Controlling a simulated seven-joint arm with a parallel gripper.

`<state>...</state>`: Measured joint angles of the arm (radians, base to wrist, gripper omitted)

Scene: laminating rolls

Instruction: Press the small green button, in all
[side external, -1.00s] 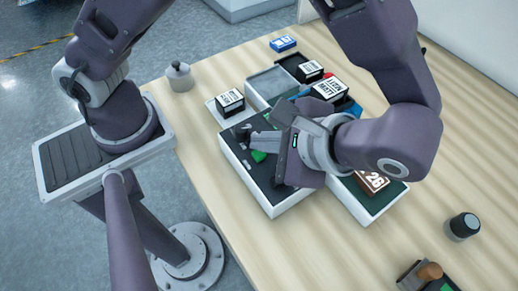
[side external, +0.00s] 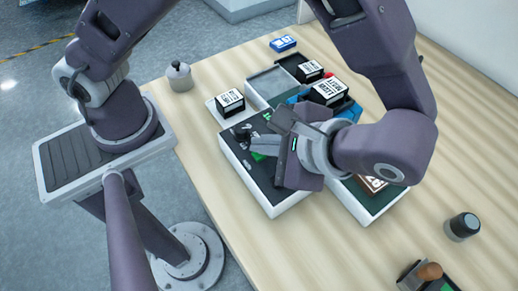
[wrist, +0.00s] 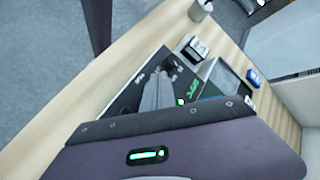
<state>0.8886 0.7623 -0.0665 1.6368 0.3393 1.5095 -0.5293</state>
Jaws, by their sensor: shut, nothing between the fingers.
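A white box with a dark top panel (side external: 233,153) stands on the wooden table. A green patch (side external: 258,156) shows on the panel, beside and partly under my gripper. In the wrist view, a small bright green spot (wrist: 181,101) and a green marking (wrist: 193,88) show on the panel (wrist: 128,97); which is the button I cannot tell for sure. My gripper (side external: 262,143) is shut and empty, low over the panel. Its fingers also show in the wrist view (wrist: 155,92), left of the bright spot. Whether the tips touch the panel is hidden.
A black knob (side external: 241,131) stands on the panel near my fingers. Black stamps (side external: 230,101) and a grey tray (side external: 270,82) lie behind. A brown stamp (side external: 372,184) is partly behind my wrist. A dark round pot (side external: 462,226) stands at right.

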